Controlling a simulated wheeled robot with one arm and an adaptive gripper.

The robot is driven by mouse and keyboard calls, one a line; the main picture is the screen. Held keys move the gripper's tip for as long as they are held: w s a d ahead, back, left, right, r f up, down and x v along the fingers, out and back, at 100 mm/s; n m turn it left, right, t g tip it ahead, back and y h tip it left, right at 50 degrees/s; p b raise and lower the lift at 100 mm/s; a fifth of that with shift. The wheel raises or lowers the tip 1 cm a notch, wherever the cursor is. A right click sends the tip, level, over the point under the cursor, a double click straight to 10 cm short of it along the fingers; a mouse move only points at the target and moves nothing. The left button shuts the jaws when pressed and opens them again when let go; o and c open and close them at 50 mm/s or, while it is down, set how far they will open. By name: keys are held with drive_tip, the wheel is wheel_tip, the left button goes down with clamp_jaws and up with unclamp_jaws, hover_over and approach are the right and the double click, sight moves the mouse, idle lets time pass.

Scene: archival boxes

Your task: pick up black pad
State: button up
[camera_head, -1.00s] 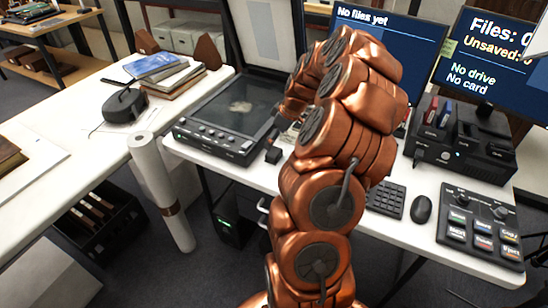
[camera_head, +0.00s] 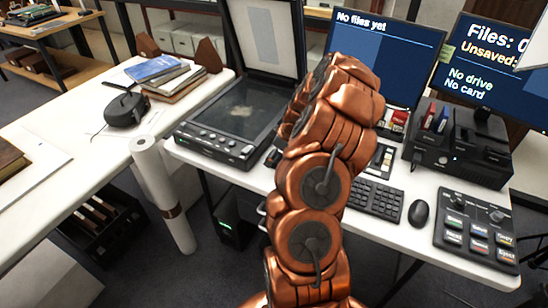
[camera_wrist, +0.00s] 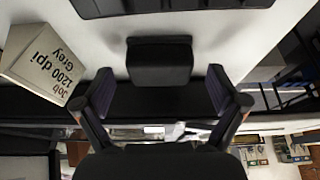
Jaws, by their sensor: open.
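The black pad (camera_wrist: 160,62) is a small dark block with rounded edges on the white table, at upper middle in the wrist view. My gripper (camera_wrist: 159,73) is open, with one finger on each side of the pad's near part in the picture. I see gaps between the pad and both fingers, and nothing is held. In the head view my copper arm hides the gripper. A small dark block (camera_head: 272,158) shows there beside the arm, by the scanner's front corner; it looks like the pad, partly hidden.
A white card reading "Job 1200 dpi Grey" (camera_wrist: 45,62) stands left of the gripper in the wrist view. In the head view, the open scanner (camera_head: 232,120) lies left of my arm; the keyboard (camera_head: 374,198), mouse (camera_head: 419,213) and button panel (camera_head: 478,228) lie right.

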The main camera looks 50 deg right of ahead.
drive_tip(key=shift+w+f, duration=0.1)
drive_tip(key=shift+f, duration=0.25)
drive_tip(key=c, duration=1.3)
drive_tip(key=shift+o, duration=0.2)
drive_tip(key=shift+r+b, duration=0.65)
drive_tip(key=shift+r, duration=0.85)
drive_tip(key=shift+a+r, duration=0.15)
drive_tip(key=shift+r, duration=0.15)
drive_tip(key=s+a+b, duration=0.1)
drive_tip(key=s+a, duration=0.1)
drive_tip(key=a, duration=0.2)
drive_tip(key=s+a+r+b, duration=0.1)
drive_tip(key=s+a, duration=0.1)
drive_tip(key=a, duration=0.3)
drive_tip(key=s+a+b, duration=0.1)
drive_tip(key=s+a, duration=0.2)
drive_tip(key=a, duration=0.2)
drive_tip(key=shift+a+r, duration=0.1)
drive_tip(key=shift+r, duration=0.1)
